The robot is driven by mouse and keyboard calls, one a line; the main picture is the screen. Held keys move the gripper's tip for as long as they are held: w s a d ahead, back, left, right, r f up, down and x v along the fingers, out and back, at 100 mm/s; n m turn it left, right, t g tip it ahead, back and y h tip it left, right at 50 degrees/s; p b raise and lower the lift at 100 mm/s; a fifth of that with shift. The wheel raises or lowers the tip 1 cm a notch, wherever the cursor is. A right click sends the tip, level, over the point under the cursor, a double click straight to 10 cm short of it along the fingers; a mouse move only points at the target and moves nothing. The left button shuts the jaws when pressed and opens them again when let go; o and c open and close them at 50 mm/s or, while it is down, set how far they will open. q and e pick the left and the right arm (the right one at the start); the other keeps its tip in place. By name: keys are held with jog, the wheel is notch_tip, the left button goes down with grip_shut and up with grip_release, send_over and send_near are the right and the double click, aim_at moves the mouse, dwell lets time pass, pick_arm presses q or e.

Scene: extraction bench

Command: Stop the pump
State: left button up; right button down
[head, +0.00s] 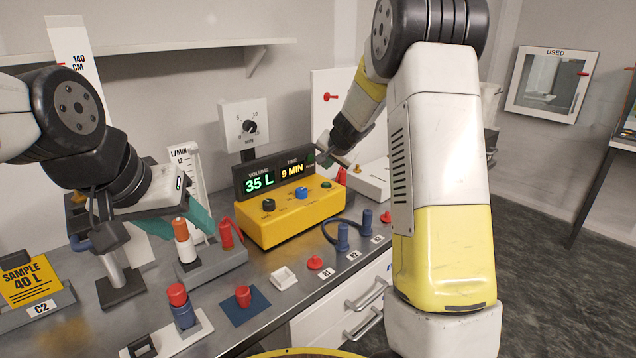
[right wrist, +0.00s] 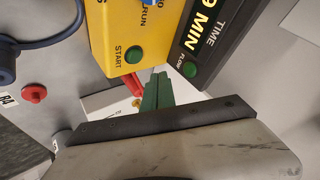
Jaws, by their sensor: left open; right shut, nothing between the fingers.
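The yellow pump box (head: 283,224) stands on the bench with a black knob (head: 268,205), a blue knob (head: 301,193) and a green START button (head: 326,184) on top. The START button (right wrist: 134,55) also shows in the right wrist view. A dark display (head: 250,172) behind the box reads 35 L and 9 MIN, with a green lamp marked FLOW (right wrist: 189,69). My right gripper (right wrist: 157,92) is shut and empty, just beyond the box's START end and apart from the button. My left gripper (head: 180,220) is open by an orange-and-white cylinder (head: 184,243).
A sample sign reading 40 L (head: 28,282) stands at the left. Red and blue plugs, a white dish (head: 284,278) and a red button-like piece (head: 315,263) lie in front of the pump. A dial panel (head: 245,124) stands behind it. My right arm hides the bench's right part.

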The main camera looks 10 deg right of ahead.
jog(key=shift+r, duration=1)
jog(key=shift+s, duration=0.1)
jog(key=s+a+r+n+g+y, duration=0.15)
jog(key=s+r, duration=0.35)
jog(key=s, duration=0.6)
jog(key=s+a+r+n+y, duration=0.1)
jog(key=s+a+r+n, duration=0.3)
jog(key=s, duration=0.7)
jog(key=s+d+n+h, duration=0.1)
jog(key=s+d, duration=0.1)
jog(key=s, duration=0.7)
jog(key=s+d+f+n+g, duration=0.1)
jog(key=s+d, duration=0.1)
jog(key=s, duration=0.8)
jog(key=shift+s+d+f+h, duration=0.15)
jog(key=shift+s+d+h, duration=0.05)
jog(key=shift+s+h, duration=0.15)
